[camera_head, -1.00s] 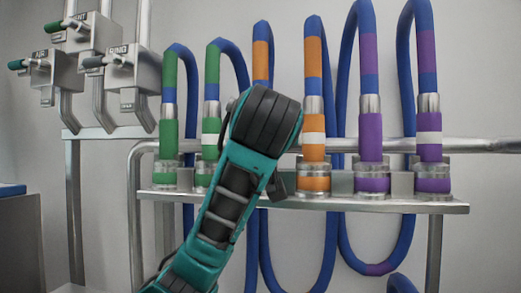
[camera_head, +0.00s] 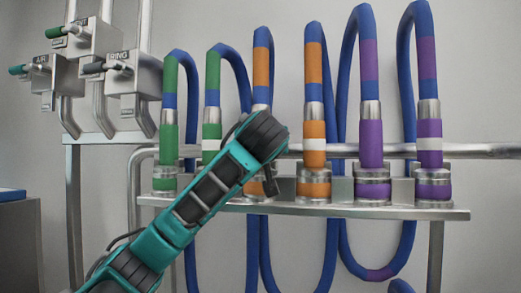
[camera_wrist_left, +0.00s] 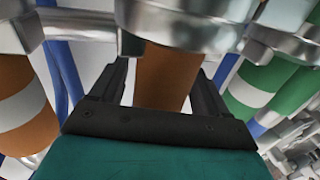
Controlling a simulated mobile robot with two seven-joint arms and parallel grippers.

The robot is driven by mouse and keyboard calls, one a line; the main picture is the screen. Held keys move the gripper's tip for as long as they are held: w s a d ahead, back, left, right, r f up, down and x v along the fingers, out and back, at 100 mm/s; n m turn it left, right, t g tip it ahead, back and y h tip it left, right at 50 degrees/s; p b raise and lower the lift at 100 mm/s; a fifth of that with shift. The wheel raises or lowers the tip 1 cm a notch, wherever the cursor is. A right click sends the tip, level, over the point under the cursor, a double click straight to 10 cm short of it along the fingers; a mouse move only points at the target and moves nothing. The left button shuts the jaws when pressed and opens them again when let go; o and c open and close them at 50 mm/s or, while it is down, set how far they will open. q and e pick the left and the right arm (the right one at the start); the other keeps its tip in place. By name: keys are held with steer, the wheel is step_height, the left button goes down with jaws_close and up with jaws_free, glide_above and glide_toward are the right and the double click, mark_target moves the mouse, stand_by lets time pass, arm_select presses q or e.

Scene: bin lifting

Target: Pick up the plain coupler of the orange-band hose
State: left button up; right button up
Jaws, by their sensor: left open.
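The plain orange coupler (camera_wrist_left: 168,80) of the orange-band hose (camera_head: 261,62) sits in the rack, mostly hidden behind my left arm in the head view. In the wrist view it stands between the two dark fingers of my left gripper (camera_wrist_left: 162,72). The fingers are open, one on each side, with small gaps visible. In the head view only a dark part of the gripper shows below the wrist. The other orange coupler (camera_head: 314,153), with a white band, stands just right; it also shows at the left of the wrist view (camera_wrist_left: 20,105). My right gripper is not in view.
Two green couplers stand to the left, the nearer one (camera_head: 211,145) white-banded. Two purple couplers (camera_head: 371,145) stand to the right. All sit on a metal rack (camera_head: 400,208) with a rail behind. Valves (camera_head: 135,80) are mounted at upper left.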

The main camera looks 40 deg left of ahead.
arm_select(q)
steer(key=shift+w, duration=0.1)
steer(key=shift+c, duration=0.2)
steer(key=c, duration=1.2)
